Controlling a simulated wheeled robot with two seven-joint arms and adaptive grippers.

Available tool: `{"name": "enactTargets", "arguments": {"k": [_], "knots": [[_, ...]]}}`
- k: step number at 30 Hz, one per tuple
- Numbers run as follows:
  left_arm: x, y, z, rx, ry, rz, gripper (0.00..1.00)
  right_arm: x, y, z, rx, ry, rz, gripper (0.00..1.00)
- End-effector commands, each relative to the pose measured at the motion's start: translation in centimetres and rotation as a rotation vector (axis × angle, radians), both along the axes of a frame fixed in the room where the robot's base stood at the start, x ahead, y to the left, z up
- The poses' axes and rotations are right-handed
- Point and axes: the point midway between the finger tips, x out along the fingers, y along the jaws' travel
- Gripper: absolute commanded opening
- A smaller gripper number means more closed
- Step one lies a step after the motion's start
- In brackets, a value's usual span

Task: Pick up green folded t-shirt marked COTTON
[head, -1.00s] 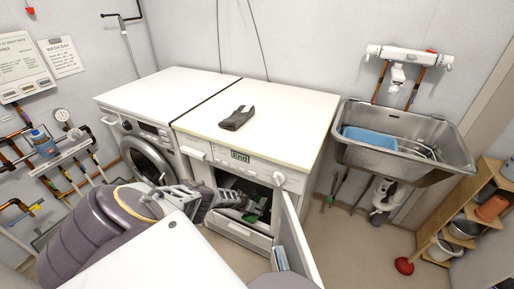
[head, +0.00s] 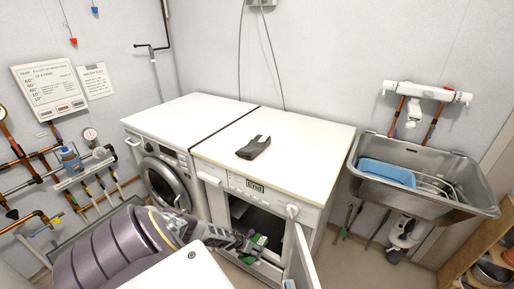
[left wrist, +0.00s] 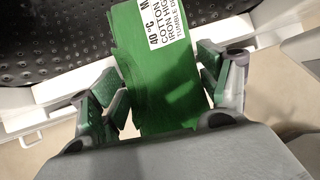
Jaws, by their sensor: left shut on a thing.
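The green folded t-shirt (left wrist: 172,95) lies between the fingers of my left gripper (left wrist: 165,88) in the left wrist view. Its white label reads 40 °C, COTTON and IRON. My left gripper (head: 252,246) is shut on it in the head view, at the open front of the right-hand machine (head: 270,205). Only a small green part of the t-shirt (head: 260,240) shows there. In the left wrist view the dark perforated drum (left wrist: 60,45) is behind the t-shirt. My right gripper is not in view.
The machine's open door (head: 301,262) stands just right of my left gripper. A dark grey cloth-like item (head: 254,147) lies on the machine top. A washing machine (head: 163,180) stands to the left, and a steel sink (head: 425,195) with a blue basin (head: 387,173) to the right.

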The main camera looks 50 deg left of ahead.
Motion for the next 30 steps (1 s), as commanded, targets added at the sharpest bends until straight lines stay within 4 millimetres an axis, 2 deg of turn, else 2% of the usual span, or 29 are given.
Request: {"name": "enactTargets", "arguments": {"k": [15, 30], "knots": [[-5.3, 0.0, -0.1, -0.001, 0.002, 0.001, 0.49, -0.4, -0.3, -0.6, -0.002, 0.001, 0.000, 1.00], [-9.5, 0.0, 0.0, 0.001, 0.000, 0.001, 0.49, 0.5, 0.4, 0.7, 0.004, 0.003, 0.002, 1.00]]}}
